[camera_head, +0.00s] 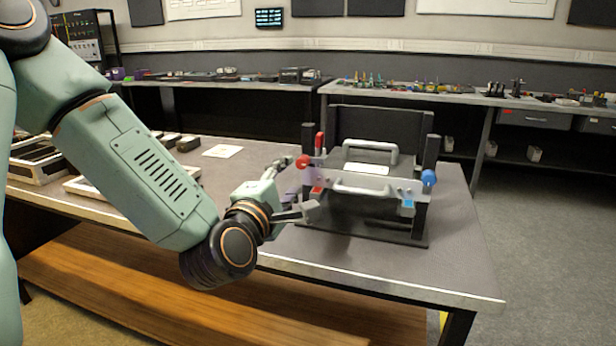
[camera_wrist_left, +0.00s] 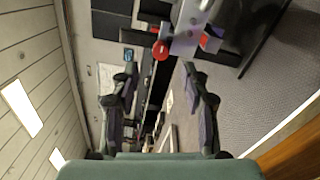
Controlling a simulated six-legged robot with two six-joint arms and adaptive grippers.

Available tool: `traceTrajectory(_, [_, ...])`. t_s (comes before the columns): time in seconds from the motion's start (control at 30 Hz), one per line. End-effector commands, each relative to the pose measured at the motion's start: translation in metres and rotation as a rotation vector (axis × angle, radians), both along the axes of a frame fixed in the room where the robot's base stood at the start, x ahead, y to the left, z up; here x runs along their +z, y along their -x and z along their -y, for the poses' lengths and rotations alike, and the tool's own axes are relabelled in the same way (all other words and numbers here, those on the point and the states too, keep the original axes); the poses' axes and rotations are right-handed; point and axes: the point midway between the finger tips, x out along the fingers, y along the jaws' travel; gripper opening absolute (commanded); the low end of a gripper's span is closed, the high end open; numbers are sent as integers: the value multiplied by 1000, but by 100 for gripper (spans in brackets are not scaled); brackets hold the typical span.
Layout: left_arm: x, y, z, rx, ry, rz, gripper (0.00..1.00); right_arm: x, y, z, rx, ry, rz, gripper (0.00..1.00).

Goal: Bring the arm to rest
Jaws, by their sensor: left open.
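In the wrist view the two fingers of the left gripper (camera_wrist_left: 159,78) are also well apart. A red knob (camera_head: 302,162) on the panel's left end lies just beyond the fingertips. It also shows in the wrist view (camera_wrist_left: 160,50). I cannot tell whether a finger touches the panel. My right gripper is not seen.
The fixture stands on a grey table (camera_head: 455,262) with a blue knob (camera_head: 429,177) at its right and pale handles (camera_head: 370,149). Dark trays (camera_head: 38,160) and small parts lie at the table's left. Benches with tools stand behind. Floor at right is clear.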

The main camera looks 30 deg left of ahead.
Motion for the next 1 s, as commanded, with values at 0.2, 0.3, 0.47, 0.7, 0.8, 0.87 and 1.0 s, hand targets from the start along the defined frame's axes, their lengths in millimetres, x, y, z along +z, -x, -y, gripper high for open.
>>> traceTrajectory(0.2, [0,0,0,0,-6,-1,46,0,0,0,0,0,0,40])
traceTrajectory(0.3, [-3,-1,2,-8,-61,-26,46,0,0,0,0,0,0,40])
traceTrajectory(0.47, [-25,-3,15,-87,-282,-174,46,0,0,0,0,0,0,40])
traceTrajectory(0.7, [-109,14,53,-364,-743,-520,46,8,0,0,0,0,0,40])
traceTrajectory(0.8, [-158,37,67,-524,-912,-672,46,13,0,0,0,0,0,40])
traceTrajectory(0.87, [-187,55,74,-629,-1002,-757,46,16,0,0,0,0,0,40])
traceTrajectory(1.0, [-251,112,89,-902,-1173,-940,46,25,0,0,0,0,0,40])
